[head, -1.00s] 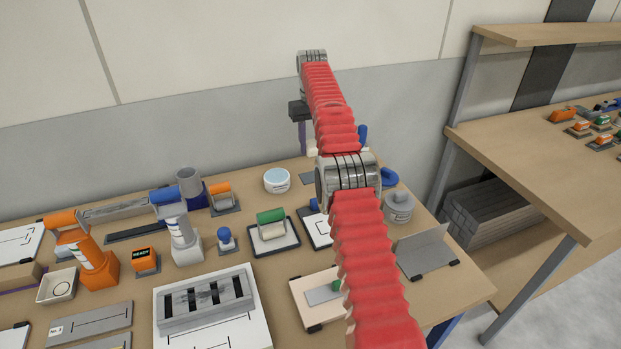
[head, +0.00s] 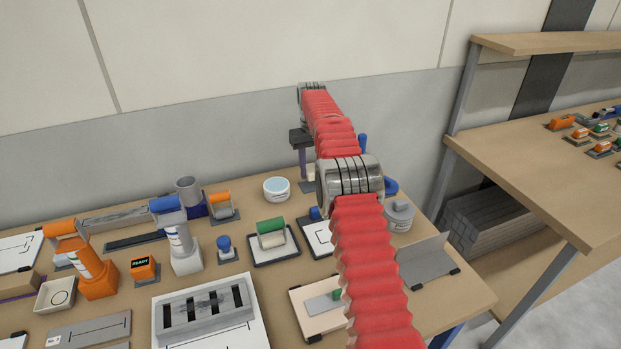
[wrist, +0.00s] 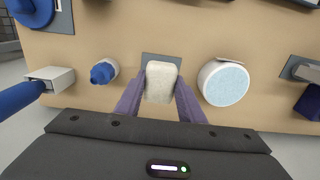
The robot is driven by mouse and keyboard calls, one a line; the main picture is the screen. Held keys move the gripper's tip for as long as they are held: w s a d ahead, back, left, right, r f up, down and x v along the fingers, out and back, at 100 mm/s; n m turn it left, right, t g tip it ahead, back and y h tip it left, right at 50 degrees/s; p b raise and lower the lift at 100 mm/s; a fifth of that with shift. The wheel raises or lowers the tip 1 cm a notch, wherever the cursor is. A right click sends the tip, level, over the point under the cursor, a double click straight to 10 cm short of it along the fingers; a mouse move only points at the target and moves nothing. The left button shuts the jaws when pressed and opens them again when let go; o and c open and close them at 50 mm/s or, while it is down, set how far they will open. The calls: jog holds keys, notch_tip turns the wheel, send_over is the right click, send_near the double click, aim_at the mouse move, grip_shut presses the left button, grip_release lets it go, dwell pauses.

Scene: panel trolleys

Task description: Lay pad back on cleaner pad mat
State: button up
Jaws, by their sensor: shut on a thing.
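My gripper (wrist: 162,92) has purple fingers shut on a pale, off-white pad (wrist: 161,76), one finger at each side. The pad is over the small grey-blue cleaner pad mat (wrist: 147,58), whose far edge and corners show past it in the wrist view. In the head view my gripper (head: 303,163) points down above the mat (head: 308,187) at the back of the bench. A bit of the pad (head: 311,170) shows beside the finger there. Whether the pad touches the mat I cannot tell.
A white tub with pale blue contents (wrist: 224,84) stands close right of the pad in the wrist view. A blue-capped bottle (wrist: 103,72) stands to its left, with a pale block (wrist: 51,79) beyond. The wall is behind the bench.

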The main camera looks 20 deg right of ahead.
aim_at(311, 169)
jog(key=shift+f, duration=0.1)
jog(key=shift+f, duration=1.8)
jog(key=o, duration=1)
jog(key=shift+f, duration=0.1)
notch_tip(311, 169, up, 8)
jog(key=shift+f, duration=0.25)
jog(key=shift+r, duration=0.1)
jog(key=shift+r, duration=0.1)
